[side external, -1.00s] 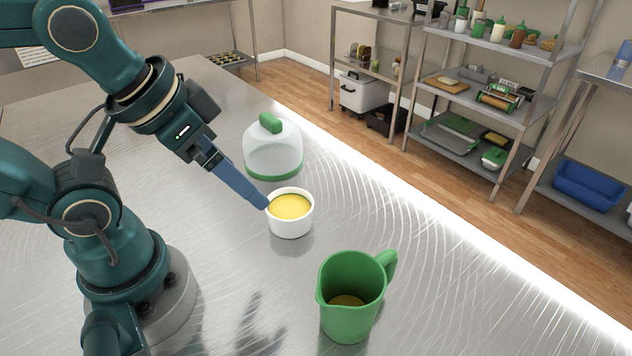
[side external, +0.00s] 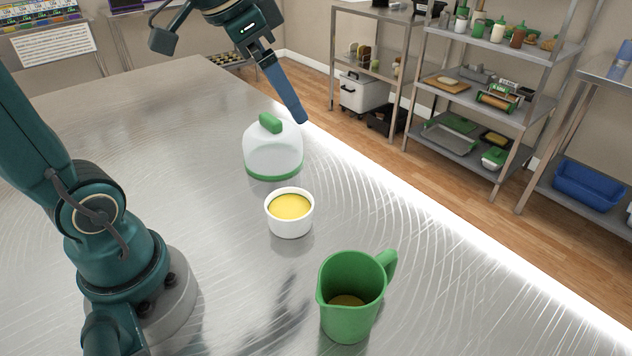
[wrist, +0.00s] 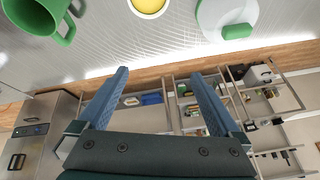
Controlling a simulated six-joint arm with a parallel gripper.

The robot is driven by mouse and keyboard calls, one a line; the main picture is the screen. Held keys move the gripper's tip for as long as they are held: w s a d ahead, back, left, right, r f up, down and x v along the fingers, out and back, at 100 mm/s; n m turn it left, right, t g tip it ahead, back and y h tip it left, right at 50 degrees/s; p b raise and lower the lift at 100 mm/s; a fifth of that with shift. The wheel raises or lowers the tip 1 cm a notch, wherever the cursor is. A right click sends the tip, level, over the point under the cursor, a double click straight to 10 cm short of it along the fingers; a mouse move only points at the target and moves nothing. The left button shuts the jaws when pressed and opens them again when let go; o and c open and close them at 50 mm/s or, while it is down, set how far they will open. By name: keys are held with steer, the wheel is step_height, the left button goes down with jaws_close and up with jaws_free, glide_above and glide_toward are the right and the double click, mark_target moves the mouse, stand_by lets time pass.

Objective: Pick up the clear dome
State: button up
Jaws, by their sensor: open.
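The clear dome (side external: 274,157) stands upright on the metal table, with a green handle on top and a green rim at its base. It also shows in the wrist view (wrist: 209,20), at the top right and partly cut off by the frame edge. My gripper (side external: 303,121) is in the air, its blue fingertips appearing just right of the handle in the side view. In the wrist view my gripper (wrist: 163,72) has its two blue fingers wide apart with nothing between them. It is apart from the dome.
A white ramekin of yellow liquid (side external: 290,224) stands in front of the dome. A green jug (side external: 345,312) with some contents is nearer the camera. The bare metal table (side external: 190,130) is clear left of the dome. Shelving (side external: 490,90) stands beyond the table edge.

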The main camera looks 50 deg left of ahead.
steer(key=w+a+f+g, duration=0.1)
steer(key=w+a+f, duration=0.1)
steer(key=w+a, duration=0.55)
steer(key=n+g, duration=0.1)
steer(key=n, duration=0.2)
glide_above(270, 117)
steer(key=s, duration=0.2)
steer(key=x, duration=0.3)
steer(key=s+x, duration=0.1)
steer(key=x, duration=0.2)
steer(key=shift+s+f, duration=0.2)
steer(key=shift+f, duration=0.25)
steer(key=shift+x, duration=2.4)
steer(key=shift+d, duration=0.1)
jaws_close()
steer(key=shift+r, duration=0.1)
